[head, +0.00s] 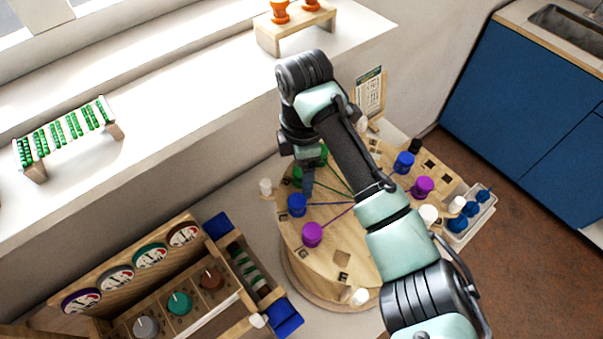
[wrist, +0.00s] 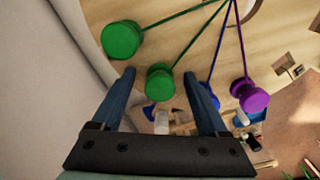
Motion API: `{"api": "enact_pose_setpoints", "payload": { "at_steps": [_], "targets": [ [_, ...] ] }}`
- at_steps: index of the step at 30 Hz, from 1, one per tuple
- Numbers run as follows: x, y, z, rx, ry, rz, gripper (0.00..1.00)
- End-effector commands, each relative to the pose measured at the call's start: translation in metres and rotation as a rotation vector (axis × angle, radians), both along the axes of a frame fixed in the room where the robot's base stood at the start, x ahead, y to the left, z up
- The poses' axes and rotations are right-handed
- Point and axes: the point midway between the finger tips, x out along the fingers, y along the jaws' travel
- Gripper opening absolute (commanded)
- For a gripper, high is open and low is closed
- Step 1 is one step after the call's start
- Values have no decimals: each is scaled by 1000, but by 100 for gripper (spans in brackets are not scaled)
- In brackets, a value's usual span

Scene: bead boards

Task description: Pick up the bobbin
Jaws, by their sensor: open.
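Several coloured bobbins stand on a round wooden board (head: 327,262) with coloured threads running across it. Which bobbin the task means, I cannot tell. In the head view a blue bobbin (head: 297,205), a purple bobbin (head: 312,235), another blue bobbin (head: 404,163) and another purple one (head: 424,187) show; green is partly hidden behind my gripper (head: 307,186). In the wrist view my gripper (wrist: 159,73) is open, and a green bobbin (wrist: 160,84) appears between its fingers, not gripped. Another green bobbin (wrist: 121,40) is left of the fingers, and a purple one (wrist: 252,97) is to the right.
A small tray (head: 461,238) with blue pieces stands right of the board. A wooden box with dials (head: 150,256) is at lower left. A white sill (head: 200,90) holds a bead rack (head: 115,131) and a wooden stand (head: 281,39). My arm covers part of the board.

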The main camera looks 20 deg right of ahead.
Motion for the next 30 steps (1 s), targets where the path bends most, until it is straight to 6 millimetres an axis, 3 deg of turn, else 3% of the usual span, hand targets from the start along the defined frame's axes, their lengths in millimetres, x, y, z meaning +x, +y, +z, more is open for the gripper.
{"api": "enact_pose_setpoints", "payload": {
  "at_steps": [5,18,30],
  "targets": [
    [0,0,-1,0,0,0,77],
    [0,0,0,0,0,0,0],
    [1,0,9,0,-2,0,0]
  ]
}}
